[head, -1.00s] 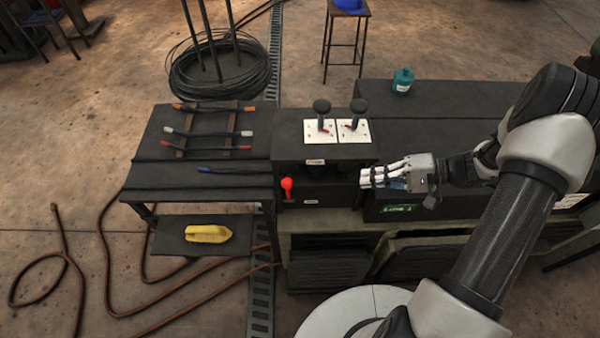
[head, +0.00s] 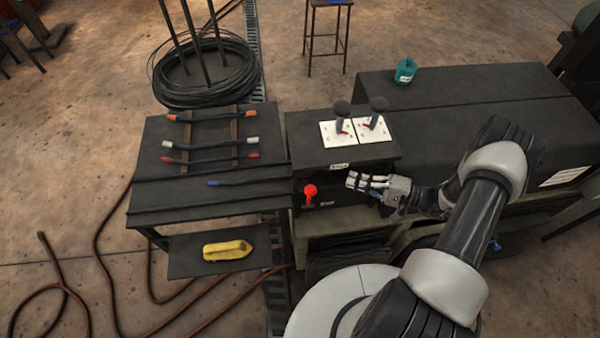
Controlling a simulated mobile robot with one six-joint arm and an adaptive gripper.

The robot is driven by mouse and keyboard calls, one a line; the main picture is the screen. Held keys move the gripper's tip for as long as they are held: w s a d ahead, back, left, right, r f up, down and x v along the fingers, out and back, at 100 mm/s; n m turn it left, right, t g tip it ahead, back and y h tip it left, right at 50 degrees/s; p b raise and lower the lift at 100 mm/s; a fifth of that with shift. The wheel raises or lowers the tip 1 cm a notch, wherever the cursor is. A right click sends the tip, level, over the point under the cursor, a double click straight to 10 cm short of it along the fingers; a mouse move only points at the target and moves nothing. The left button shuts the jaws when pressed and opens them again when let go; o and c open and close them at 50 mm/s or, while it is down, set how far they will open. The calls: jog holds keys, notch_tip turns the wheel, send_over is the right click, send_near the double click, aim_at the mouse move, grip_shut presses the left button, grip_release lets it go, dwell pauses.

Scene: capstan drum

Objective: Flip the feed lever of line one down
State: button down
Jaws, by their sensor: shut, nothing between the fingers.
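A lever with a red ball knob (head: 310,190) stands on the front of the dark control box (head: 300,128), knob up. Two black-knobbed levers, a left one (head: 342,110) and a right one (head: 378,105), rise from white plates on the box top. Which lever belongs to line one cannot be read. My gripper (head: 352,182) is shut and empty. Its pale fingers point left, in front of the box and a short way right of the red knob, apart from it in the picture.
A dark table (head: 160,200) with several coloured-tip rods stands left. A yellow object (head: 228,250) lies on its lower shelf. A teal bottle (head: 405,71) stands on the long dark housing (head: 480,95) behind my arm. A wire coil (head: 205,75) sits at the back.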

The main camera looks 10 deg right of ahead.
aim_at(309, 198)
jog(key=shift+w+a, duration=0.25)
jog(key=shift+a, duration=0.2)
jog(key=shift+d, duration=0.1)
jog(key=b+x, duration=0.1)
jog(key=x, duration=0.9)
jog(key=s, duration=0.2)
jog(key=s+a+r, duration=0.1)
jog(key=s, duration=0.1)
jog(key=shift+s+d+f, duration=0.1)
